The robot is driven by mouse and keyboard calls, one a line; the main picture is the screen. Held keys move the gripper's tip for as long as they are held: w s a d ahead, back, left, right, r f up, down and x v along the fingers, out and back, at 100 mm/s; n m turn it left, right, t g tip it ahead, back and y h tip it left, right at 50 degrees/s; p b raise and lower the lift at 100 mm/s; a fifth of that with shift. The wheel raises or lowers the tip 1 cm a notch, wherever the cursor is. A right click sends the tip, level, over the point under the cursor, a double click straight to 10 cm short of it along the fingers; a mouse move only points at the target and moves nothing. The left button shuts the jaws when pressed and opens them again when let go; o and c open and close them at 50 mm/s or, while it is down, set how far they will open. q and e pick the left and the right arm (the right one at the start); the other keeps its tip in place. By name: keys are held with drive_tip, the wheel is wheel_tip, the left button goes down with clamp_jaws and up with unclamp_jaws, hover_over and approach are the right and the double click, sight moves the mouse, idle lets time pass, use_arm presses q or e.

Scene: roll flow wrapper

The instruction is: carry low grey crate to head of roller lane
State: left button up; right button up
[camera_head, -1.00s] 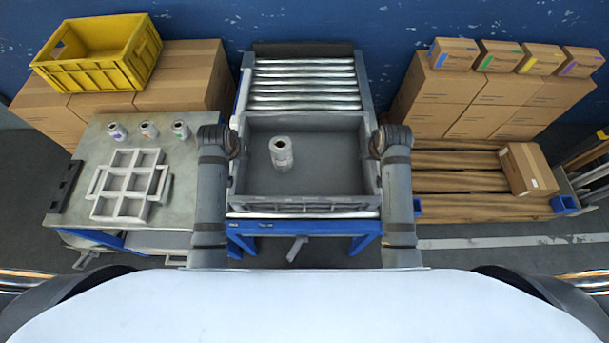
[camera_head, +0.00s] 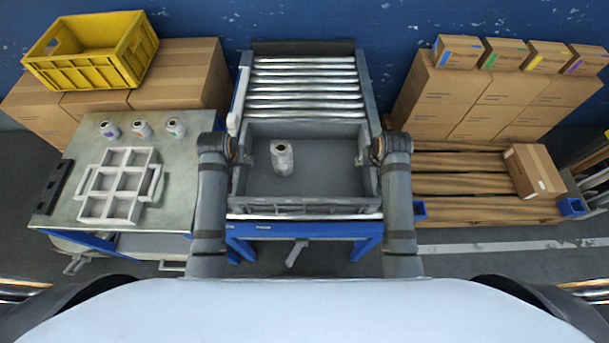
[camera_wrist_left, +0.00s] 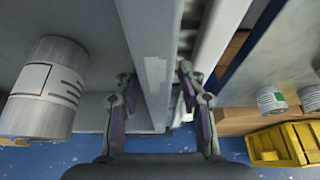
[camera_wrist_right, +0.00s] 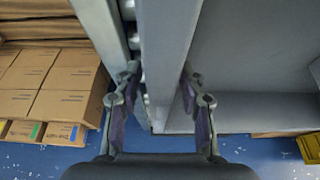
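The low grey crate (camera_head: 308,207) sits level on the near end of the roller lane (camera_head: 304,88), with one white roll (camera_head: 282,158) standing inside. My left gripper (camera_head: 250,152) is at its left wall; in the left wrist view its fingers (camera_wrist_left: 157,88) straddle that wall (camera_wrist_left: 157,65), with a gap on the outer side. My right gripper (camera_head: 361,152) is at the right wall; in the right wrist view its fingers (camera_wrist_right: 160,85) straddle the wall (camera_wrist_right: 167,50), also with an outer gap. Both look open. The crate's underside is hidden.
Bare rollers lie behind the crate, with a side rail (camera_head: 237,103) at left. A table (camera_head: 178,195) with a white divided tray (camera_head: 120,185) and three rolls stands left. A pallet (camera_head: 465,185) with cartons stands right. A yellow crate (camera_head: 92,55) tops boxes at back left.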

use_arm(q)
drive_tip(key=v, duration=0.7)
drive_tip(key=shift+s+r, duration=0.1)
drive_tip(key=shift+r, duration=0.15)
use_arm(e)
drive_tip(key=v, duration=0.7)
drive_tip(key=shift+s+r, duration=0.1)
drive_tip(key=shift+r, duration=0.15)
